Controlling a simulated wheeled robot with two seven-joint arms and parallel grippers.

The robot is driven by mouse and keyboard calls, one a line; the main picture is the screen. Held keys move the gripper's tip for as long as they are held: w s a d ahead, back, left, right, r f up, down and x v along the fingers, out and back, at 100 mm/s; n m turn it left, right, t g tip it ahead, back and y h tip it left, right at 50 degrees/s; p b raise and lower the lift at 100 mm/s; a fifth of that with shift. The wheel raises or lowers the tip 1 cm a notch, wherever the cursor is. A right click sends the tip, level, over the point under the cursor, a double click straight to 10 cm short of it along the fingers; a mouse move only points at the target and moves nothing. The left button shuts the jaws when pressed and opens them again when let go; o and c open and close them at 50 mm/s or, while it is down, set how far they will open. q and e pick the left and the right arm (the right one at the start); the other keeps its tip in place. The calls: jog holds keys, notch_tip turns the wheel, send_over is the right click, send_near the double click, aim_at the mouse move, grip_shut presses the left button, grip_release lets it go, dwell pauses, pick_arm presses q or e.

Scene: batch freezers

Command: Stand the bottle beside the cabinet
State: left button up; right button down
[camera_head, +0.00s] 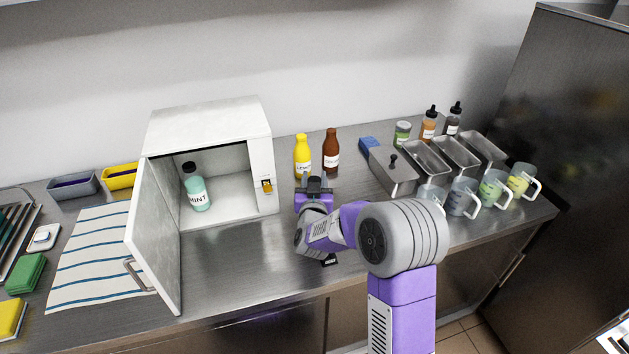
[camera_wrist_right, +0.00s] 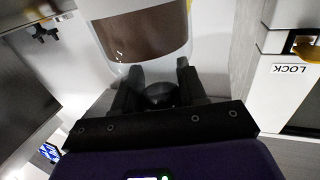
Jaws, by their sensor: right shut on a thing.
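My right gripper (camera_head: 315,183) is over the counter, right of the open white cabinet (camera_head: 210,122) and in front of the yellow and brown bottles. In the right wrist view its fingers (camera_wrist_right: 158,85) are shut around the dark, round, cap-like end of a clear bottle (camera_wrist_right: 143,35) with brown contents. In the head view my gripper and arm hide most of that bottle, so I cannot tell whether its base touches the counter. A teal MINT bottle (camera_head: 198,192) with a dark cap stands inside the cabinet. My left gripper is not in view.
A yellow bottle (camera_head: 303,158) and a brown bottle (camera_head: 331,152) stand behind my gripper. The cabinet door (camera_head: 155,240) swings out toward the front. Metal pans (camera_head: 393,172) and several cups (camera_head: 463,198) stand right. The counter (camera_head: 235,255) before the cabinet is clear.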

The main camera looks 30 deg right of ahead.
jog(key=c, duration=0.6)
grip_release()
jog(key=shift+r, duration=0.15)
jog(key=p+v, duration=0.1)
jog(key=v, duration=1.1)
